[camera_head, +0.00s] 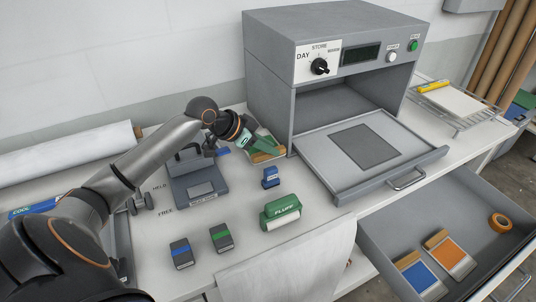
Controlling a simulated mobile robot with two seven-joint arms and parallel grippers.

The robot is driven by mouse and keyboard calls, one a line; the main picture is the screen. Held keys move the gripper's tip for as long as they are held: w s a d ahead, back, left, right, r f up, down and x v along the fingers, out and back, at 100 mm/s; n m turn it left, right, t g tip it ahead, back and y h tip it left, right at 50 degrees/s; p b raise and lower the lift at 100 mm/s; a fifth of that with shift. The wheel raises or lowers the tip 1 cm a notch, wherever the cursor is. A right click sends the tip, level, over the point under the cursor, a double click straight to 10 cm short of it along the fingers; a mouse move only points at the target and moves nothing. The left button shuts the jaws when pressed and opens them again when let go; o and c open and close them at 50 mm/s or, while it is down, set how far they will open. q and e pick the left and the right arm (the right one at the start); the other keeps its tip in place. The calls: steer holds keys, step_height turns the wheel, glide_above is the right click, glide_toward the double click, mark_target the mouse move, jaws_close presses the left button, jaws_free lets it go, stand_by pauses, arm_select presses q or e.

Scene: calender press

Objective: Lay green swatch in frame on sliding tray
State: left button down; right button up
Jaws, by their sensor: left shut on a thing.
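My left gripper (246,142) is behind the counter's middle, at the left side of the press, shut on the green swatch (270,147). The swatch is a green sheet with a tan part, partly hidden by the gripper. Whether it is clear of what lies under it is hard to tell. The grey sliding tray (324,155) is pulled out of the press. A darker grey rectangle, the frame (365,146), marks its middle and is empty. My right gripper is not in view.
The press (270,60) stands behind the tray. A green "FLUFF" block (281,211), a small blue block (270,177) and two dark blocks sit on the counter. An open drawer (388,243) holds blue and orange swatches and a tape roll. A wire rack (462,122) is at right.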

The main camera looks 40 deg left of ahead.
mark_target(263, 153)
arm_select(q)
steer(key=shift+f, duration=1.5)
steer(key=shift+f, duration=0.1)
steer(key=c, duration=0.7)
jaws_free()
